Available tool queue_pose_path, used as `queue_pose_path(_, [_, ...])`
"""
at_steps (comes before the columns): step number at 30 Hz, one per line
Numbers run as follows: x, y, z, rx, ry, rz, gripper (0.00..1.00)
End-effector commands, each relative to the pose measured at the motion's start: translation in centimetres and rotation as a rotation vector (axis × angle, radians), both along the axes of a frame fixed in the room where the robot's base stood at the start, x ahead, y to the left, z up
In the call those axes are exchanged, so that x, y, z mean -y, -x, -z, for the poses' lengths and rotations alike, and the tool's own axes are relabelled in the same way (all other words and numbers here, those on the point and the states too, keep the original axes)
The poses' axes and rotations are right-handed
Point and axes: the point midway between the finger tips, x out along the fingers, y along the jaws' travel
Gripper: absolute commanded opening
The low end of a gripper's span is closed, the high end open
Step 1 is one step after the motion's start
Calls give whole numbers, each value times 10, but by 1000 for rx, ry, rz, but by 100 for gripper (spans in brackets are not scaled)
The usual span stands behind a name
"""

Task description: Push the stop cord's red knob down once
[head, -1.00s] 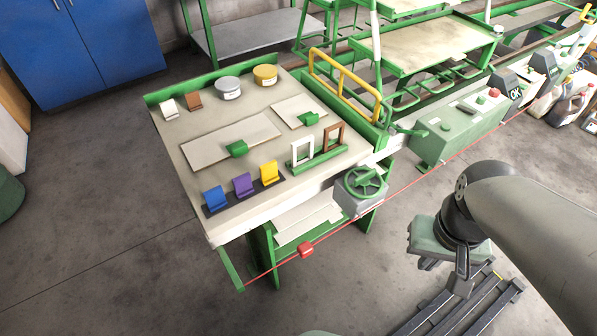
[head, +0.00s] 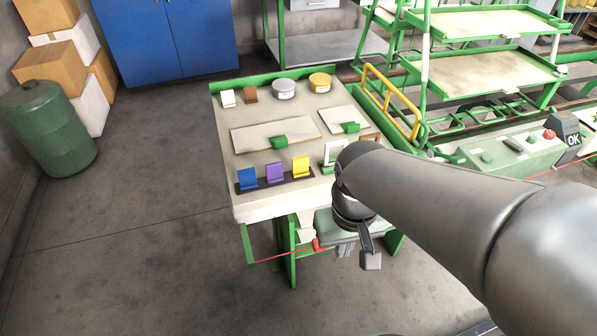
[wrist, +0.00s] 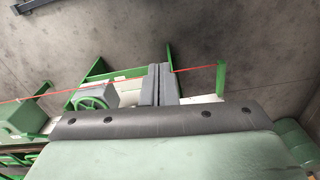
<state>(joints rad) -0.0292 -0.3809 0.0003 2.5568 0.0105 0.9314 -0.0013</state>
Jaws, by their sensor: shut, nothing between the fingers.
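The red knob (head: 317,245) sits on the thin red stop cord (head: 275,257), below the front of the bench. In the head view it shows just left of my gripper (head: 345,250), partly covered by the gripper body. My gripper's two grey fingers are together and empty; they also show in the wrist view (wrist: 160,70). The cord (wrist: 200,68) crosses the wrist view near the fingers, but the knob cannot be seen there. I cannot tell whether the fingers touch the knob.
The bench (head: 250,210) carries blue, purple and yellow holders and two tins. The handwheel (wrist: 90,103) is left of my fingers in the wrist view. A green control box (head: 510,155) stands right.

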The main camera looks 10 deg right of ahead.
Motion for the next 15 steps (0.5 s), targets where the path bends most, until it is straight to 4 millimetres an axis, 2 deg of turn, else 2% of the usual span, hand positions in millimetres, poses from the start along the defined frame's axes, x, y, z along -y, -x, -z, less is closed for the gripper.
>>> queue_pose_path(2, [1,-1,4,-7,12,-13,0])
queue_pose_path(4, [4,-6,16,-31,54,-60,0])
queue_pose_path(8, [15,-32,55,-122,237,-263,0])
queue_pose_path(12, [19,-84,100,-212,497,-556,0])
queue_pose_path(15, [12,-123,124,-241,654,-734,0])
